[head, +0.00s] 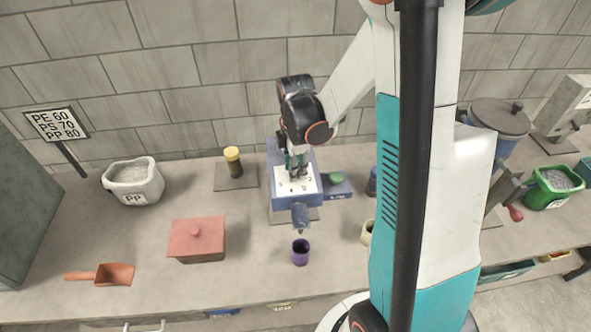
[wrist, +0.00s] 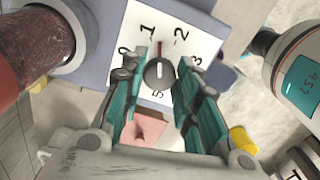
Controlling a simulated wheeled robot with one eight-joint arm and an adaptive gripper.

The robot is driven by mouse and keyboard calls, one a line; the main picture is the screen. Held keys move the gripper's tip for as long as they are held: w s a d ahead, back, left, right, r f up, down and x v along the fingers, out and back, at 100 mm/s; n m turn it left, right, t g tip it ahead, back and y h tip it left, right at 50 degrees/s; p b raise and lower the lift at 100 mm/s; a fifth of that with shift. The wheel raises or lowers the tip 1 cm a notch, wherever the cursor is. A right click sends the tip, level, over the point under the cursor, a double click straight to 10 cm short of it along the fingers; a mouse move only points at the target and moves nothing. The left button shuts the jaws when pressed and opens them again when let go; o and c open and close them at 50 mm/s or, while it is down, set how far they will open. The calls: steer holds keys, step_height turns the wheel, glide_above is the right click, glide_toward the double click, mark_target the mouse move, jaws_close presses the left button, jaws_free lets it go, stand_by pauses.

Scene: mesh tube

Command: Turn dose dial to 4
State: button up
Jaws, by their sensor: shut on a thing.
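The dose dial (wrist: 159,73) is a grey round knob on a white numbered plate (wrist: 205,45), seen in the wrist view. A red mark above the knob points between 1 and 2. The 0, 1, 2, 3 and 5 show at least in part; the 4 is hidden, apparently behind a finger. My gripper (wrist: 162,80) has its teal fingers on both sides of the knob and is shut on it. In the head view my gripper (head: 295,164) is over the white plate (head: 298,182) on the blue machine (head: 309,197).
A purple cup (head: 300,252) stands below the machine's nozzle (head: 300,214). A red lidded box (head: 197,240), orange scoop (head: 113,274), PP tub (head: 133,183) and yellow-capped jar (head: 233,160) stand to the left. A green button (head: 336,177) is right of the plate. A sign reads PE 60, PS 70, PP 80.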

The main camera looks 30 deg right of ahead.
steer(key=m+b, duration=0.2)
steer(key=m, duration=0.4)
steer(key=shift+f+m+b, duration=0.1)
steer(key=shift+m+b, duration=0.2)
steer(key=shift+b, duration=0.1)
steer(key=m+b, duration=0.2)
steer(key=m, duration=0.4)
steer(key=shift+s+a, duration=0.1)
steer(key=m+b, duration=0.1)
steer(key=m, duration=0.5)
steer(key=shift+m, duration=0.4)
steer(key=m+b, duration=0.1)
steer(key=m, duration=0.2)
steer(key=shift+a+m, duration=0.1)
steer(key=shift+m, duration=1.8)
steer(key=o, duration=1.1)
steer(key=shift+c, duration=0.2)
